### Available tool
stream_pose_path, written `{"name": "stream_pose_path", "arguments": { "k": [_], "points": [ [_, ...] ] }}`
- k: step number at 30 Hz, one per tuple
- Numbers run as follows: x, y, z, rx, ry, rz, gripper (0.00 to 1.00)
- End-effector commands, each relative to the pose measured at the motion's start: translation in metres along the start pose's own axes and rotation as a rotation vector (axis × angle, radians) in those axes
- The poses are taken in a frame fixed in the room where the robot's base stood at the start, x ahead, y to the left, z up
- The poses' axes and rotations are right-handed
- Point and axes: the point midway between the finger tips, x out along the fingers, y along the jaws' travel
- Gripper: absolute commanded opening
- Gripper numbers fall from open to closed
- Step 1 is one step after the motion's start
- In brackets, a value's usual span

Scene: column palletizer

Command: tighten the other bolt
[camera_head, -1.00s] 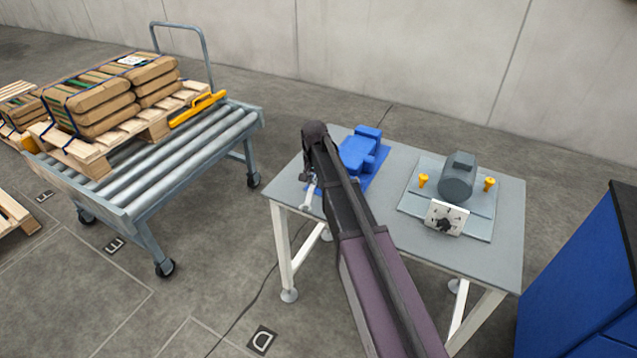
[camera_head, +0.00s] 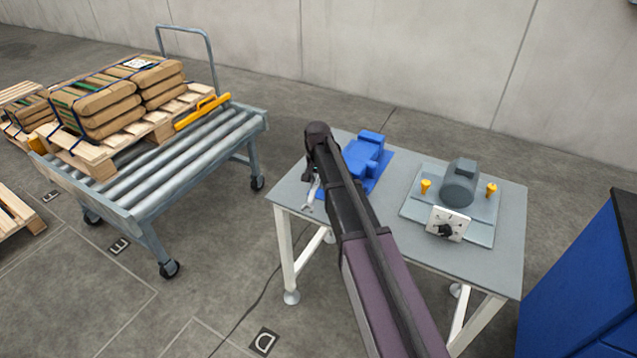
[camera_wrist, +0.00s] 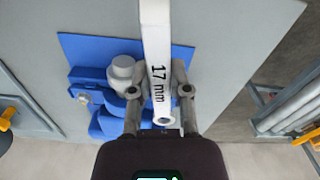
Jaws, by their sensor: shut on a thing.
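The wrench runs up out of the wrist view, with a ring end between the fingers. In the head view, the wrench (camera_head: 311,194) shows below my wrist at the table's left edge. A blue fixture (camera_head: 362,155) stands on a blue plate just right of my gripper. In the wrist view, the fixture (camera_wrist: 108,122) lies left of the wrench, with a grey cylinder (camera_wrist: 122,72) on it. Two yellow bolt-like pieces, left (camera_head: 425,186) and right (camera_head: 491,190), flank a grey motor (camera_head: 459,185).
The motor's plate (camera_head: 420,210) carries a white dial panel (camera_head: 447,222) at its front. The grey table (camera_head: 395,240) is bare between the two plates. A roller cart (camera_head: 200,150) with a loaded pallet stands left. A blue cabinet (camera_head: 580,290) stands at the right.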

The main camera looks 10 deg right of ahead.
Motion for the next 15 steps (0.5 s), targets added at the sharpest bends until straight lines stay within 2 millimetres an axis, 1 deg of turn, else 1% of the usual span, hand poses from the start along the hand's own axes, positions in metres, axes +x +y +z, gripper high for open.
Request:
{"name": "stream_pose_path", "arguments": {
  "k": [15],
  "points": [
    [-0.015,0.0,0.0,0.0,0.0,0.0,0.0]
  ]
}}
